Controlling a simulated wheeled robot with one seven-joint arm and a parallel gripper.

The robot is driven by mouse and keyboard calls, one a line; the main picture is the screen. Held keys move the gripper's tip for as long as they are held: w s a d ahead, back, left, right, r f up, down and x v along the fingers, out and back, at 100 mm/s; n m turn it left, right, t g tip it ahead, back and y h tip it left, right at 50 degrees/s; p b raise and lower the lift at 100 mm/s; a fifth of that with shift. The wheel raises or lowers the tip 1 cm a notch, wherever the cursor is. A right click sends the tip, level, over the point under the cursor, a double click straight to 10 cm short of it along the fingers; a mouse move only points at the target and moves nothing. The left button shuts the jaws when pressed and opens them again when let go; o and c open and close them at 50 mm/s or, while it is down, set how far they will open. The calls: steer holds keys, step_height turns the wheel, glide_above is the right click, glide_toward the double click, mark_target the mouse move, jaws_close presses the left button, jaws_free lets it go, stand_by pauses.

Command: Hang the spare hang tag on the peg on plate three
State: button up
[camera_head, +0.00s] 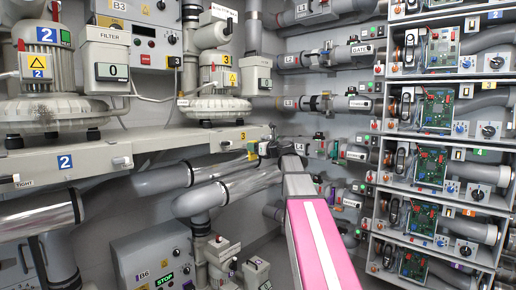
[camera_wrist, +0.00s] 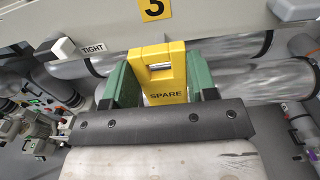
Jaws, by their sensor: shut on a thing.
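The yellow hang tag marked SPARE (camera_wrist: 165,84) is upright between the two green fingers of my gripper (camera_wrist: 162,76). The gripper is shut on it. A slot near the tag's top shows a pale bit inside; I cannot tell whether this is the peg. The tag's top is close to the lower edge of plate three (camera_wrist: 225,22), below its yellow "3" label (camera_wrist: 154,10). In the head view my gripper (camera_head: 262,146) is at the right end of plate three (camera_head: 205,139), with a small yellow patch of the tag (camera_head: 252,150) showing. I cannot make out the peg clearly.
A white block beside a TIGHT label (camera_wrist: 93,48) is left of the tag. Shiny pipes (camera_wrist: 235,82) run behind and below the plate. A blower (camera_head: 215,85) stands above plate three. Shelves of circuit boards (camera_head: 432,165) fill the right side.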

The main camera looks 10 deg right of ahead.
mark_target(243, 146)
steer(key=shift+x, duration=2)
steer(key=shift+w+f, duration=0.15)
steer(key=shift+f, duration=0.15)
steer(key=shift+a, duration=0.1)
steer(key=o, duration=1)
